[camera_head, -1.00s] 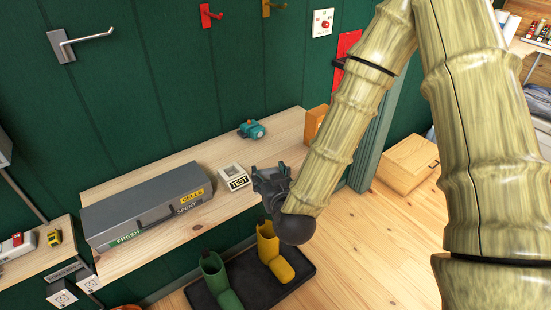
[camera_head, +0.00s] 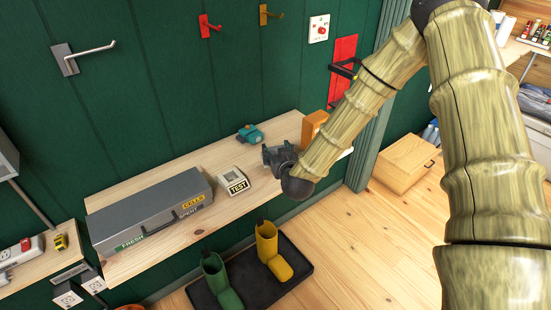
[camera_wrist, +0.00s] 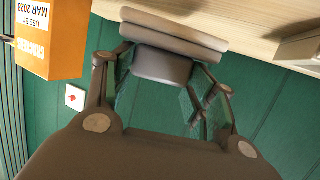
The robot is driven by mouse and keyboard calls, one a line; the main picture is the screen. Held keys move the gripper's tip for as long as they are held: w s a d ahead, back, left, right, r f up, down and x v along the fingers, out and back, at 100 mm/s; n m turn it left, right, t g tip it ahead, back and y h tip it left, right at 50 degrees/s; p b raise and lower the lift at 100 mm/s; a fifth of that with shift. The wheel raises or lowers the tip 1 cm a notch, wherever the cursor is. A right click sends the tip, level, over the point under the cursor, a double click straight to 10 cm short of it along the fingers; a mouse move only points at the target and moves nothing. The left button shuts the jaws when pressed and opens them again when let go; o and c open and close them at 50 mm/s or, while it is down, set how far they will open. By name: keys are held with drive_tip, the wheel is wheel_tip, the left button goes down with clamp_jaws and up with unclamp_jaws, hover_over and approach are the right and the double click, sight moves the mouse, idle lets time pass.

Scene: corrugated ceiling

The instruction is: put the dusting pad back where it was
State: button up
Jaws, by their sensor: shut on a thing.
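My gripper (camera_head: 277,157) is over the right part of the wooden shelf (camera_head: 150,183), right of the white tester marked TEST (camera_head: 234,181). In the wrist view my gripper (camera_wrist: 163,68) is shut on a grey-brown padded block with a wider rounded layer, which looks like the dusting pad (camera_wrist: 172,32). The pad lies close to the pale wood surface; I cannot tell whether it touches. In the head view the pad cannot be told apart from the dark gripper.
An orange box (camera_head: 313,125) stands right of my gripper. A teal device (camera_head: 250,133) sits behind it. A grey case (camera_head: 155,212) fills the shelf's left part. Green (camera_head: 219,280) and yellow (camera_head: 270,252) boots stand on a black tray below. Hooks line the green wall.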

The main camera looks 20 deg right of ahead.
drive_tip(key=shift+f+p, duration=0.6)
drive_tip(key=shift+f, duration=1.15)
drive_tip(key=shift+f, duration=0.15)
drive_tip(key=o, duration=1)
drive_tip(key=shift+o, duration=0.2)
